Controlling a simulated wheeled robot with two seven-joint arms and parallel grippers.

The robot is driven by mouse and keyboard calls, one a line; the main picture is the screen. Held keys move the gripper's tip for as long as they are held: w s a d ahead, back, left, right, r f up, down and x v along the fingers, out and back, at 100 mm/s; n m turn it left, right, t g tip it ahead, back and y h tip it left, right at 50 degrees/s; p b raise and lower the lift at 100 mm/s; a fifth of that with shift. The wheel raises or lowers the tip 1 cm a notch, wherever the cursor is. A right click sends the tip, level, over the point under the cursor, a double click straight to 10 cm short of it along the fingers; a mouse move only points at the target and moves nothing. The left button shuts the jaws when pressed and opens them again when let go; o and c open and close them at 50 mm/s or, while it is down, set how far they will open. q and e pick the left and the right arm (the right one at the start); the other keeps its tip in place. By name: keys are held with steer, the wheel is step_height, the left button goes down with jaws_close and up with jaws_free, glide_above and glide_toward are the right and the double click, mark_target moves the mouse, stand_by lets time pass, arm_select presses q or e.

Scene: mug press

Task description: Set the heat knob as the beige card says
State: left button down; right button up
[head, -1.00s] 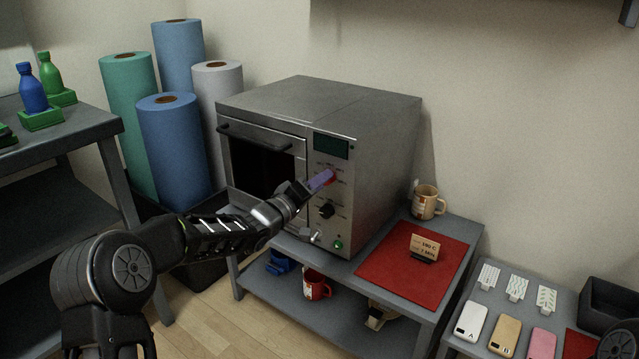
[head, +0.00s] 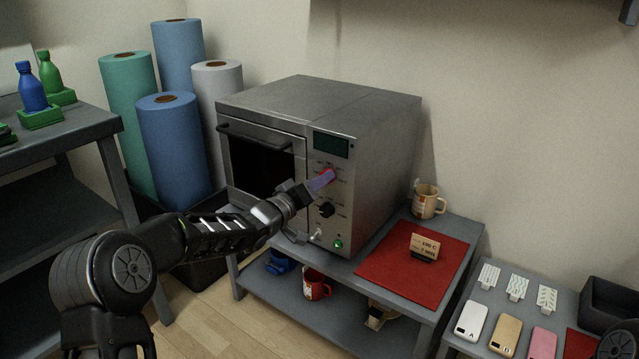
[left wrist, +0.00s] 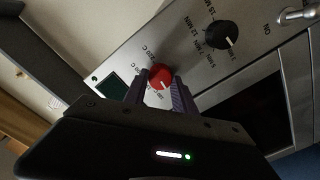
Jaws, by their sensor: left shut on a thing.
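The red heat knob (left wrist: 160,78) is on the oven's (head: 365,150) front panel, below the dark display. My left gripper (head: 329,175) reaches it from the left and is shut on it; its two purple fingers flank the knob in the left wrist view (left wrist: 158,92). The knob's white mark points toward the gripper side, but the setting it meets is hard to read. The beige card (head: 425,246) stands on the red mat (head: 385,272) right of the oven; its upper line seems to read 180 C, the lower 2 MIN.
A black timer knob (head: 326,211) sits below the red knob, with a small lever and a green button (head: 338,244) underneath. A beige mug (head: 427,202) stands behind the mat. Mugs are on the lower shelf. Phone cases lie on the right table.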

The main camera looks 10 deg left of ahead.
arm_select(q)
steer(key=shift+f+m+b, duration=0.1)
steer(key=shift+m+b, duration=3.35)
steer(key=shift+m, duration=4.95)
steer(key=c, duration=1)
jaws_free()
steer(key=p+v, duration=0.1)
steer(key=v, duration=0.6)
steer(key=shift+s+p, duration=0.3)
steer(key=shift+s, duration=0.1)
